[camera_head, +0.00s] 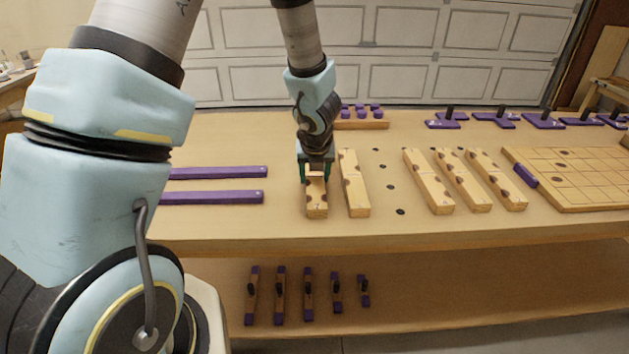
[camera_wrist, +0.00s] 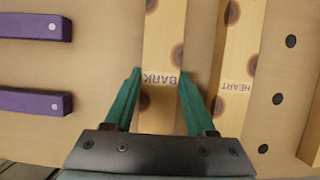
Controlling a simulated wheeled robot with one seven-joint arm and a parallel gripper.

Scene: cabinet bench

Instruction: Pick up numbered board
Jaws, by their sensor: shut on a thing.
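A light wooden board (camera_head: 316,203) with dark round spots lies on the bench, its long side running front to back. In the wrist view this board (camera_wrist: 160,108) reads "BARK" in purple. My gripper (camera_head: 315,175) is over it, pointing down, with one green finger on each side. In the wrist view my gripper (camera_wrist: 159,78) is shut across its width. A second board (camera_head: 354,185) lies just to the right, and it reads "HEART" in the wrist view (camera_wrist: 238,60). No numbers are readable on any board.
Two purple bars (camera_head: 215,197) lie to the left. Three similar boards (camera_head: 462,180) and a gridded board (camera_head: 570,180) lie to the right. Black-handled purple pieces (camera_head: 543,121) stand at the back. A lower shelf (camera_head: 450,275) holds several handled pieces. Black dots mark the bench between boards.

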